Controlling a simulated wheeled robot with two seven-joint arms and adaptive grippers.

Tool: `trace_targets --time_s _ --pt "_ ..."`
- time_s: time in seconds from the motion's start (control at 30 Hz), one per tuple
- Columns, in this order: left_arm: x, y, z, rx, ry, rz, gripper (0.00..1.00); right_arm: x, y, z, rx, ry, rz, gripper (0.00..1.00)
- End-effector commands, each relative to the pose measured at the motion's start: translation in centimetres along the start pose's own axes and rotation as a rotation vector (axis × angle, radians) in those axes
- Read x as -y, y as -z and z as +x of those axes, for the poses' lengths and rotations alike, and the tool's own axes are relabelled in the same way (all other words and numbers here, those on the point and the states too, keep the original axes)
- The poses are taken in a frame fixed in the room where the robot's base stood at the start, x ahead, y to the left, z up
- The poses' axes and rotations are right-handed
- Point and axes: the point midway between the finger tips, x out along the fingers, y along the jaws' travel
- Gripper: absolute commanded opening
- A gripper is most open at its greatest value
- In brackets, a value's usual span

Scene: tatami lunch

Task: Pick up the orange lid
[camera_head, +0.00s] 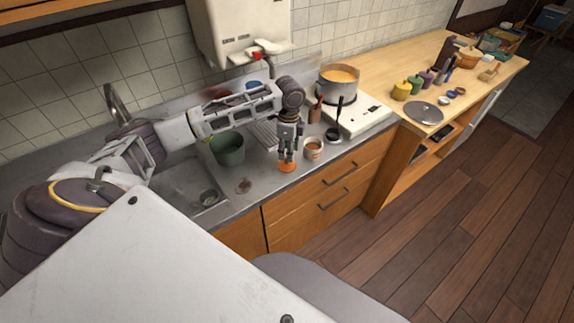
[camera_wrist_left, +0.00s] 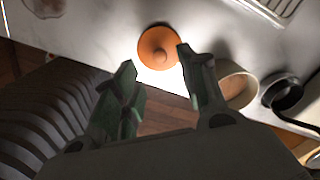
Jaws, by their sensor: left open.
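The orange lid (camera_head: 287,167) lies on the steel counter near its front edge. In the left wrist view the lid (camera_wrist_left: 159,47) is a round orange disc with a small knob in its middle. My left gripper (camera_head: 287,153) points down just above the lid in the head view, and its fingertips hide part of it. In the left wrist view the two fingers of my left gripper (camera_wrist_left: 155,58) are apart with nothing between them, and the lid shows beyond the gap. I cannot tell whether the fingers touch it. My right gripper is not in view.
A white cup (camera_head: 313,148) stands close to the right of the gripper. A green pot (camera_head: 228,149) stands to the left, near the sink (camera_head: 185,187). A steel pot (camera_head: 339,91) of orange soup sits on the white stove (camera_head: 365,117). A dark ladle (camera_head: 334,133) lies nearby.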

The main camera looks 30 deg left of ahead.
Motion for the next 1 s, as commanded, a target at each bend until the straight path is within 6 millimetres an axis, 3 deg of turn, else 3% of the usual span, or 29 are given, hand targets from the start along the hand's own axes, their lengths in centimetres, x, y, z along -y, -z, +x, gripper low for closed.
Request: trace_targets --time_s 0.37,0.8,1.0 --pt "0.0 -0.1 0.3 0.001 -0.001 0.0 0.42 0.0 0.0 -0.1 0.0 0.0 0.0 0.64" --pt "0.2 -0.4 4.5 0.001 -0.002 0.0 0.42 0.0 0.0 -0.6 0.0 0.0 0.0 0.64" --pt "0.2 -0.5 5.2 0.001 -0.001 0.0 0.42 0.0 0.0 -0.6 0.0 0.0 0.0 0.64"
